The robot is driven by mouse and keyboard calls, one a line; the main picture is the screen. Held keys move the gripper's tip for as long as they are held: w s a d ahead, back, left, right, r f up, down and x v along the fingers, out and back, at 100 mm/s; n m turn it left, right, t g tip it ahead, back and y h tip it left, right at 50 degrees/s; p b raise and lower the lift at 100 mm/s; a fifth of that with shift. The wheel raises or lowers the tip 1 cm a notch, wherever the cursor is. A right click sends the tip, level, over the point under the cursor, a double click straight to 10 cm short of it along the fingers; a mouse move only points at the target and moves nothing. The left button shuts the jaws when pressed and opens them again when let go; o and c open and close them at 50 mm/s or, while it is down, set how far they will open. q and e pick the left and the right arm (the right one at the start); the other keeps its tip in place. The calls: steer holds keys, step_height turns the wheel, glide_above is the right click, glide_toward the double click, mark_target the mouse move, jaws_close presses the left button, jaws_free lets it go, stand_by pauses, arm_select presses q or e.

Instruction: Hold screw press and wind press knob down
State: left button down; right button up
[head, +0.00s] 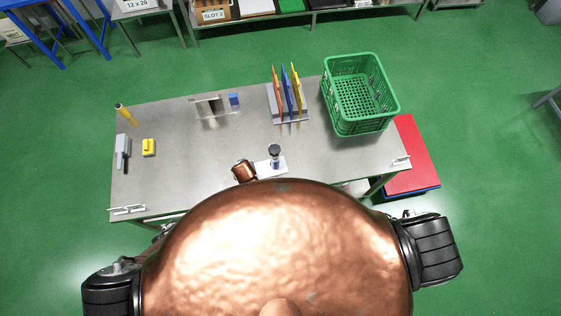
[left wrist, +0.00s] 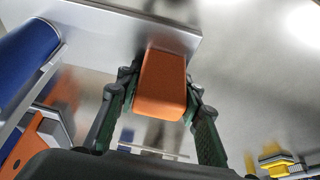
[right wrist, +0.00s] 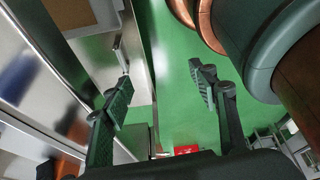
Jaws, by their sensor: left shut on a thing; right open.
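The screw press (head: 276,163) stands upright near the table's front edge, on a pale base, with its dark round knob (head: 274,149) on top. My left gripper (left wrist: 162,92) is shut on an orange block (left wrist: 161,85) beside a silvery plate (left wrist: 115,22). A blue cylinder (left wrist: 27,50) shows to the left; I cannot tell whether these are parts of the press. In the head view, a copper part of mine lies just left of the press, and both grippers' fingers are hidden. My right gripper (right wrist: 160,85) is open and empty, over green floor beside the table.
The table (head: 190,165) has clear room left of the press. A rack of coloured boards (head: 287,95) and a green crate (head: 345,125) stand behind. A yellow item (head: 148,147), a grey tool (head: 122,147) and a blue block (head: 234,100) lie farther left and back.

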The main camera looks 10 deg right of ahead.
mark_target(274, 149)
steer(key=a+r+n+t+y, duration=0.25)
steer(key=a+t+y, duration=0.35)
steer(key=a, duration=0.6)
steer(key=w+d+r+m+y, duration=0.1)
steer(key=w+d+r, duration=0.2)
steer(key=d, duration=0.1)
steer(key=w+d+r+m+y, duration=0.1)
steer(key=w+d+r+y, duration=0.1)
steer(key=w+d+r, duration=0.1)
steer(key=w+d+r+m+y, duration=0.1)
steer(key=w+d+r+m, duration=0.1)
steer(key=d, duration=0.4)
steer(key=shift+w+d+r+y, duration=0.15)
steer(key=shift+w+r, duration=0.25)
steer(key=shift+w, duration=0.2)
steer(key=shift+w+d+r+y, duration=0.15)
steer(key=shift+w+r, duration=0.2)
steer(key=shift+w, duration=0.25)
steer(key=w+d+r+m+g+y, duration=0.1)
steer(key=w+d+r+m+y, duration=0.15)
steer(key=w+d+r, duration=0.65)
steer(key=x, duration=0.3)
steer(key=s+r+x, duration=0.1)
steer(key=x, duration=0.5)
steer(key=shift+s+a+r, duration=0.15)
steer(key=shift+s+a, duration=0.05)
steer(key=shift+a, duration=0.25)
steer(key=shift+c, duration=0.5)
steer(key=c, duration=1.1)
